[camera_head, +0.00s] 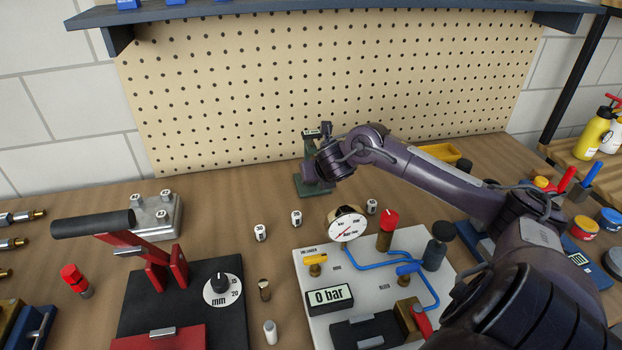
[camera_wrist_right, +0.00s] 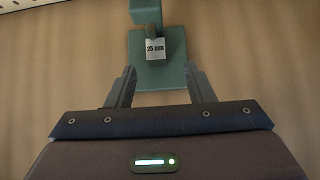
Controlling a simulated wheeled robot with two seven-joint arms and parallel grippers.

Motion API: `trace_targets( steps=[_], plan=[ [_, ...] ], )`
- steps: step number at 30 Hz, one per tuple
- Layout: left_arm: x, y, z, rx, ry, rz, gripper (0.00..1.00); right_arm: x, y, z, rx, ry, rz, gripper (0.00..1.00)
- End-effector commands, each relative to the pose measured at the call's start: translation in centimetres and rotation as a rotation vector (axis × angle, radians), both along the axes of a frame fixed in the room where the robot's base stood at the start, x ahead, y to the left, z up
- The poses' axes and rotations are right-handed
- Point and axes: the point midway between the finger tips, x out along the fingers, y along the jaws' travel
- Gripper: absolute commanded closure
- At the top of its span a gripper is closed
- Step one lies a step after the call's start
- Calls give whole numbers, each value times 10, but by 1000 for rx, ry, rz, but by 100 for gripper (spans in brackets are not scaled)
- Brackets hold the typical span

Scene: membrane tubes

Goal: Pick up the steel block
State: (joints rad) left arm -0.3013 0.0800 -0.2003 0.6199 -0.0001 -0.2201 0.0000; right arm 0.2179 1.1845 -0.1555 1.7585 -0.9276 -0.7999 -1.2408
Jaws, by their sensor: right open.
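A small steel block (camera_wrist_right: 155,48) with a white "25 mm" label sits at the foot of a green stand (camera_wrist_right: 175,42), under its overhanging head, in the right wrist view. The stand (camera_head: 311,188) is near the pegboard in the head view, where my wrist partly covers it and I cannot make out the block. My right gripper (camera_wrist_right: 160,68) is open and empty. Its two fingers point at the stand, one on each side of the labelled block, and appear short of it. My left gripper is not in view.
A silver metal block (camera_head: 155,217) with several labelled cylinders stands at the left, behind a red and black lever press (camera_head: 165,285). A white panel (camera_head: 310,265) with a gauge and valves lies in front of my right arm. Small white cylinders (camera_head: 296,218) stand between them.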

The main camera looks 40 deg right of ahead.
Motion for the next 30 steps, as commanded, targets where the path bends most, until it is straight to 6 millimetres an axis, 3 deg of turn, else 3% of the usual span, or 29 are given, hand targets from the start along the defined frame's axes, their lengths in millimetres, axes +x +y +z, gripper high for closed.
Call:
trace_targets(
  steps=[9,20,30],
  plan=[
    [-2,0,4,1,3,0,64,34,-13,-22,4,-1,-2,52],
    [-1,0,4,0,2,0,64,39,-17,-28,0,0,0,53],
    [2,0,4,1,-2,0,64,39,-17,-28,-1,0,-1,98]
  ],
)
